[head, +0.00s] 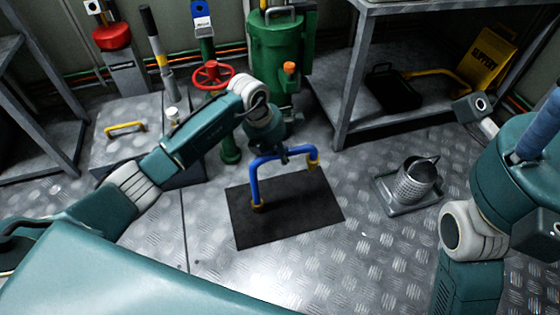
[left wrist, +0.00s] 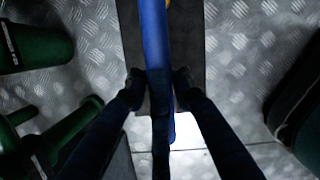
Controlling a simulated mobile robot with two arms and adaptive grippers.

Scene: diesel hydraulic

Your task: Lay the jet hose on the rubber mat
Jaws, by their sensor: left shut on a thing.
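The jet hose (head: 254,182) is a blue, arched hose with brass-coloured ends. My left gripper (head: 283,151) is shut on its upper middle stretch and holds it over the rubber mat (head: 290,225), a flat black rectangle on the floor. The hose ends hang downward; I cannot tell whether the lower left end touches the mat. In the left wrist view the hose (left wrist: 155,40) runs between the two fingertips (left wrist: 159,90), with the dark mat (left wrist: 190,45) below. My right arm shows at the right edge; I do not see its fingers.
A metal strainer basket (head: 416,182) stands on a grey tray (head: 405,207) right of the mat. A green tank (head: 275,50) and a red handwheel (head: 212,74) stand behind. A metal bench (head: 420,92) is at the back right. The floor in front of the mat is clear.

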